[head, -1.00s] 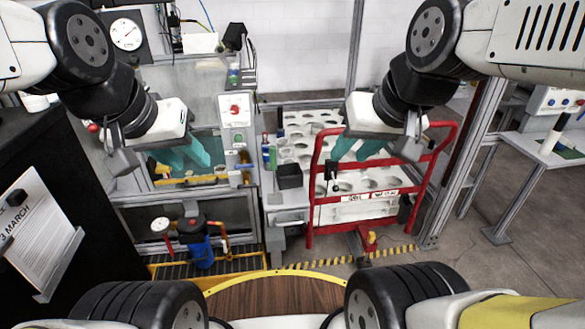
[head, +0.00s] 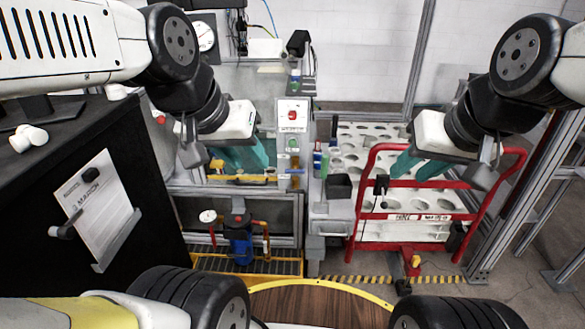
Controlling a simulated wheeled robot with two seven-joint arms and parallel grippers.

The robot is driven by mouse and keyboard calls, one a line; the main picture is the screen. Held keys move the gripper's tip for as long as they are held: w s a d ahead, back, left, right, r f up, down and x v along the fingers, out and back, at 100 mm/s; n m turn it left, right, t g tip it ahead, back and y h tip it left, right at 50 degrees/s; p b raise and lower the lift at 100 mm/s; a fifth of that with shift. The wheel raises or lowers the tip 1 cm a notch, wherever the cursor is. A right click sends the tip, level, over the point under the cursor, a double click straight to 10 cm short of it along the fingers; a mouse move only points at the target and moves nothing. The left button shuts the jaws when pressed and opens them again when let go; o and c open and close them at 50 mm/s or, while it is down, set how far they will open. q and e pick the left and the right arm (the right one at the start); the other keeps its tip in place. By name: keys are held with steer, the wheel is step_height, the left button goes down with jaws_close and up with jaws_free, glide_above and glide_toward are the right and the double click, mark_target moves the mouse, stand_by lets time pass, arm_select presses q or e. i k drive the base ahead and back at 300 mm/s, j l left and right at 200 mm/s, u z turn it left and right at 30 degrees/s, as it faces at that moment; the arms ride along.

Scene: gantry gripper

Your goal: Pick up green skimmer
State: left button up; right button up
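I cannot clearly make out a green skimmer. A small, narrow green item (head: 325,165) stands beside a blue one at the left edge of the white rack; it is too small to tell whether it is the skimmer. My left gripper (head: 242,156) has teal fingers spread apart, with nothing seen between them, in front of the machine cabinet. My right gripper (head: 419,166) also has its teal fingers apart and looks empty, in front of the rack. Both appear well away from the green item.
A black cabinet (head: 130,150) fills the left side. Open floor lies right.

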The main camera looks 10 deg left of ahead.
mark_target(319, 207)
steer(key=i+j+u, duration=0.1)
steer(key=i+j, duration=0.5)
steer(key=i, duration=0.15)
